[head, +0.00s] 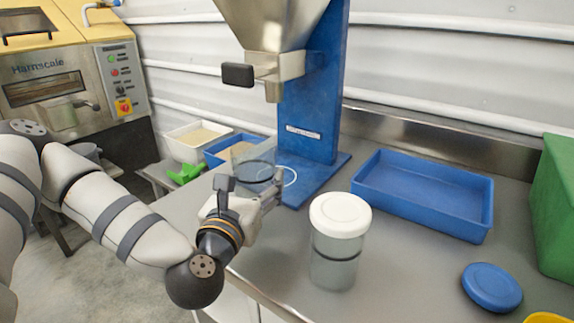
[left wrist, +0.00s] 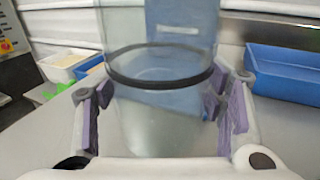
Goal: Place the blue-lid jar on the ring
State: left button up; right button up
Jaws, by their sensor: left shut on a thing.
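My left gripper (head: 251,190) is shut on a clear jar with a dark band (head: 258,172), in front of the hopper stand. No lid shows on this jar in the head view; a loose blue lid (head: 491,287) lies on the table at right. In the left wrist view the fingers (left wrist: 160,108) hold the jar (left wrist: 160,125) from both sides, and its top is cut off. The white ring (head: 291,177) is marked on the blue stand base, partly behind the jar. I cannot tell whether the jar touches the base. My right gripper is not in view.
A white-lidded jar (head: 340,216) stands on the steel table right of the gripper. The hopper spout (head: 273,91) hangs above the stand base. A blue tray (head: 462,232) and a green bin (head: 556,215) are at right. Bins with grain (head: 183,152) are behind left.

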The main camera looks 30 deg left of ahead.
pick_arm(q)
jog(key=x, duration=1.5)
jog(key=shift+w+a+b, duration=0.15)
jog(key=shift+a+b, duration=0.05)
jog(key=shift+b, duration=0.2)
jog(key=f, duration=0.3)
jog(key=shift+w+a+f, duration=0.15)
jog(key=shift+w+f, duration=0.05)
jog(key=shift+w, duration=0.15)
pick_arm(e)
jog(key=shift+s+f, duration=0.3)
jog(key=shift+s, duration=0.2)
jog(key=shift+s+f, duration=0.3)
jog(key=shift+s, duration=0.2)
pick_arm(q)
jog(key=shift+f, duration=0.15)
jog(key=o, duration=1.2)
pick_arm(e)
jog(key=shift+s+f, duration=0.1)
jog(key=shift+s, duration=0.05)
